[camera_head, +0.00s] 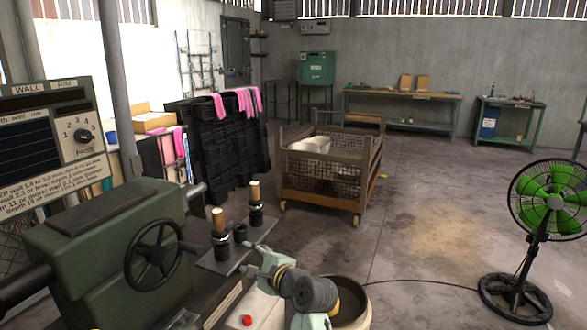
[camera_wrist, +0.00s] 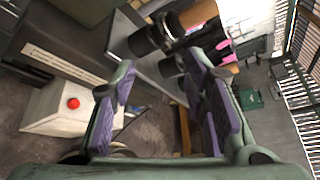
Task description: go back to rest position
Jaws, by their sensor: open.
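My gripper (camera_head: 252,258) is in the lower middle of the head view, beside the green machine's metal plate. Its fingers point left, toward the machine and the rollers on that plate. In the wrist view my gripper (camera_wrist: 160,65) shows two purple-padded fingers spread apart with nothing between them. The dark rollers (camera_wrist: 158,35) lie beyond the fingertips there. I cannot tell how far my gripper is from the plate.
The green machine (camera_head: 110,235) with a handwheel stands at left. Two wood-handled rollers (camera_head: 220,240) stand upright near my gripper. A red button (camera_head: 247,320) sits on a white box. A mesh cart (camera_head: 325,175) holds white bowls (camera_head: 312,145). A green fan (camera_head: 545,205) stands right; open floor lies between.

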